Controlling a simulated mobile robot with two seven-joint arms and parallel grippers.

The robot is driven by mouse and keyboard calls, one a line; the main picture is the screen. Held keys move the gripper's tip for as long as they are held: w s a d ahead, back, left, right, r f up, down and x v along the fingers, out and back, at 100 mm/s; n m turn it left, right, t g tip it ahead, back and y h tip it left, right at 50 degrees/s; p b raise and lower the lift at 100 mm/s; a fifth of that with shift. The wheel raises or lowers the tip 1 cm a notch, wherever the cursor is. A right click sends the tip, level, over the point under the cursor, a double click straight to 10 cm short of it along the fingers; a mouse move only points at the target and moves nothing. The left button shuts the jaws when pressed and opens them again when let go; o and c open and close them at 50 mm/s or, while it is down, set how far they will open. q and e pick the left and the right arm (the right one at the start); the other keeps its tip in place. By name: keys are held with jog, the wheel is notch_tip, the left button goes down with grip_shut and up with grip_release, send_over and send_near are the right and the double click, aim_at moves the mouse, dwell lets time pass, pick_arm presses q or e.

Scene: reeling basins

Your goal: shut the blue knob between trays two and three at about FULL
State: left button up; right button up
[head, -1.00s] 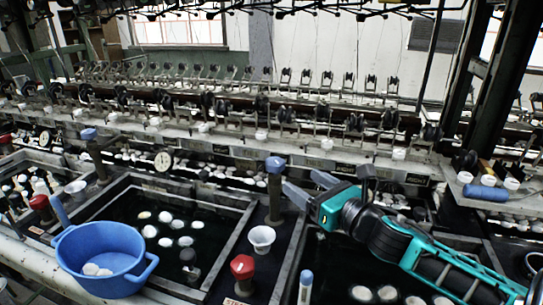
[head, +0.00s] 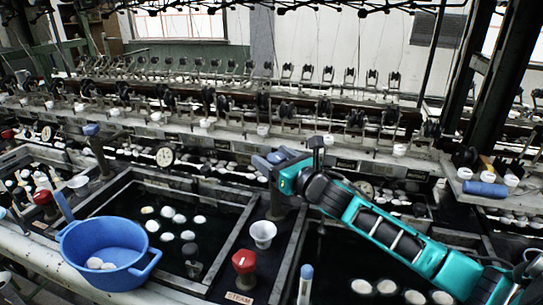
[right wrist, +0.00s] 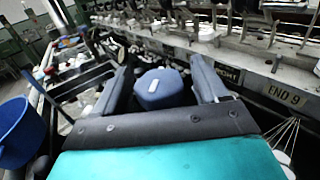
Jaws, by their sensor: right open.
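The blue knob (right wrist: 163,90) stands on a dark post (head: 276,200) on the divider between two dark water trays. It has a pale mark on its top. In the head view my right gripper (head: 268,162) is at the top of this post and mostly covers the knob. In the right wrist view the open fingers (right wrist: 165,82) stand on either side of the knob, with a gap visible on each side. The tray (head: 218,222) left of the divider holds several white cocoons. My left gripper is not in view.
A red knob (head: 243,262) by a STEAM label and a white cup (head: 263,233) stand on the same divider. A blue basin (head: 103,252) sits at the left tray's front. Another blue knob (head: 91,130) stands further left. Reeling machinery runs behind.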

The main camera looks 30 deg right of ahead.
jog(key=shift+w+a, duration=0.1)
jog(key=shift+w, duration=0.45)
jog(key=shift+c, duration=0.4)
jog(key=c, duration=0.9)
